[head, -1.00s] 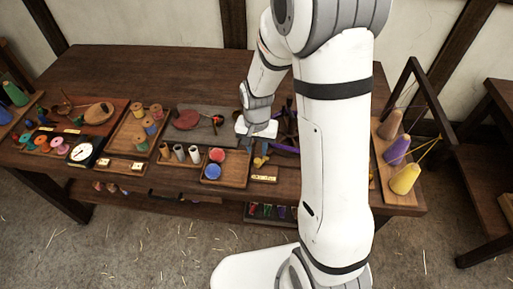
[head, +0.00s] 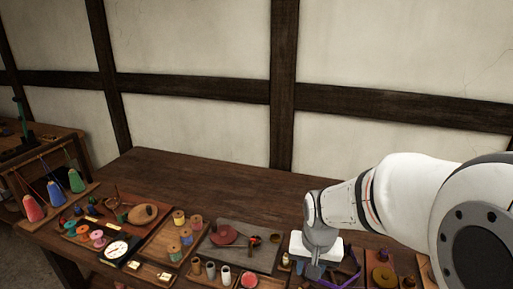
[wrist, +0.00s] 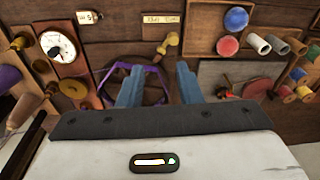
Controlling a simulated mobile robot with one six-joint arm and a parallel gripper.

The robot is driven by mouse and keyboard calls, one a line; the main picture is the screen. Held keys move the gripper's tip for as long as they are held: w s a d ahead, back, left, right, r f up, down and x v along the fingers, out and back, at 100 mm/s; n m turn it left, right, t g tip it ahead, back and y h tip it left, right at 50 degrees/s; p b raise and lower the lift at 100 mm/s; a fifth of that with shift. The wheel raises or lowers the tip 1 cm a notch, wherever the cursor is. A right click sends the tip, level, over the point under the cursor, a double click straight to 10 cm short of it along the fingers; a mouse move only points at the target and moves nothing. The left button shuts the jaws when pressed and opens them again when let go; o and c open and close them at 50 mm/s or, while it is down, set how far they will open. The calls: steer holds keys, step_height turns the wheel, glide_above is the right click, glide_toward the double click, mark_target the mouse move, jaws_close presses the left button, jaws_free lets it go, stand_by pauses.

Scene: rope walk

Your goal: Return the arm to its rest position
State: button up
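My gripper (head: 313,268) points down over the right part of the dark wooden table (head: 190,172) in the head view. In the wrist view its two blue-grey fingers (wrist: 158,84) stand well apart, with nothing held between them. A purple band (wrist: 106,72) and a yellow-handled tool (wrist: 168,43) lie on the table beyond the fingers. In the head view part of the purple band (head: 352,281) shows to the right of the gripper. My white arm comes in from the right edge, bent down at the wrist.
A dial (head: 117,249), thread spools (head: 178,218) and a slate tray (head: 262,258) with a reddish disc (head: 223,234) lie to the gripper's left. Coloured cones (head: 55,194) stand at the far left. A timbered wall (head: 190,50) rises behind. The table's back strip is bare.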

steer(key=s+d+r+n+t, duration=0.1)
steer(key=s+d+r+n, duration=0.1)
steer(key=s+r, duration=0.6)
steer(key=s, duration=0.2)
steer(key=shift+s+r+n+t, duration=0.25)
steer(key=shift+s+n+t, duration=0.05)
steer(key=shift+s+t, duration=0.1)
steer(key=shift+d, duration=0.1)
